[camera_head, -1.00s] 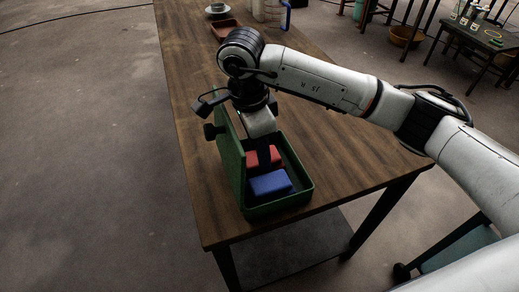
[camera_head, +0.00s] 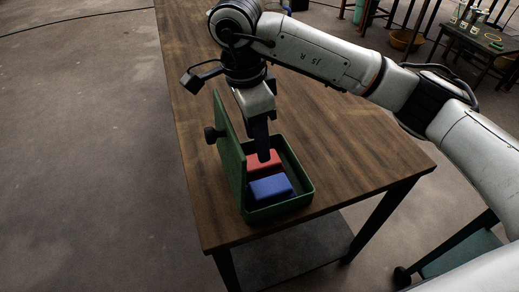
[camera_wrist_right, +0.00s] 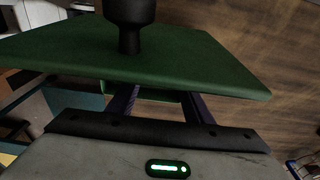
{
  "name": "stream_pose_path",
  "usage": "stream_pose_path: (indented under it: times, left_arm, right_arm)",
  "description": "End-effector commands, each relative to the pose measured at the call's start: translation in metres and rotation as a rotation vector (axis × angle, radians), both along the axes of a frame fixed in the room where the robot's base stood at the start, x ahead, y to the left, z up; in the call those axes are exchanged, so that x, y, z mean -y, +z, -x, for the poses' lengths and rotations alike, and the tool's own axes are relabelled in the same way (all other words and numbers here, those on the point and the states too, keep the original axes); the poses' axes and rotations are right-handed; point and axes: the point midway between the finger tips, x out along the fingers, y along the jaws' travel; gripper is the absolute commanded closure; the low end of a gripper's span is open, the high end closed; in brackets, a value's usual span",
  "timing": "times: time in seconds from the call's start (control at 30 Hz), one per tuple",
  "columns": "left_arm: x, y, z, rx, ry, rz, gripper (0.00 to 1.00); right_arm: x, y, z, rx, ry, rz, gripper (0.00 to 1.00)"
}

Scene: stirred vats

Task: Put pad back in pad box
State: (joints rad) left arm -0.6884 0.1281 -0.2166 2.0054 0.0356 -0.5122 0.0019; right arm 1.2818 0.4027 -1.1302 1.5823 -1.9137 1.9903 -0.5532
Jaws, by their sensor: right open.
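The green pad box (camera_head: 283,207) stands on the near end of the wooden table with its lid (camera_head: 231,158) standing up along its left side. A blue pad (camera_head: 270,188) lies in the near part of the box, and a red pad (camera_head: 280,158) lies behind it. My right gripper (camera_head: 263,157) points down just above the red pad, its fingers hiding part of it. In the right wrist view its open fingers (camera_wrist_right: 159,103) show behind the green lid (camera_wrist_right: 200,62), with no pad visible between them. My left gripper is not in view.
A dark knob (camera_head: 211,134) sticks out from the lid's outer side and also shows in the right wrist view (camera_wrist_right: 129,20). The wooden table (camera_head: 345,150) is bare to the right of the box. A small dark table (camera_head: 480,40) with items stands at the far right.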

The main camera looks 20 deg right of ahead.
Motion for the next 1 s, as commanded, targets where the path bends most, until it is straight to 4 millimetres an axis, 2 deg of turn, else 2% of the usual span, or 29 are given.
stream_pose_path:
  times: [0.1, 0.3, 0.47, 1.0]
  left_arm:
    - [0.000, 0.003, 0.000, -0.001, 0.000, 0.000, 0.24]
    - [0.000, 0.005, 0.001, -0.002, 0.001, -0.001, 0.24]
    - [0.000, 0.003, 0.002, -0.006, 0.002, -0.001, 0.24]
    - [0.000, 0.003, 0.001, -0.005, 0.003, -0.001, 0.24]
  right_arm:
    - [-0.003, 0.029, -0.001, 0.005, 0.001, 0.000, 0.54]
    - [-0.007, 0.056, 0.000, 0.002, 0.000, 0.001, 0.54]
    - [-0.008, 0.064, 0.000, 0.000, 0.000, 0.001, 0.54]
    - [-0.008, 0.064, 0.000, -0.001, 0.000, 0.000, 0.54]
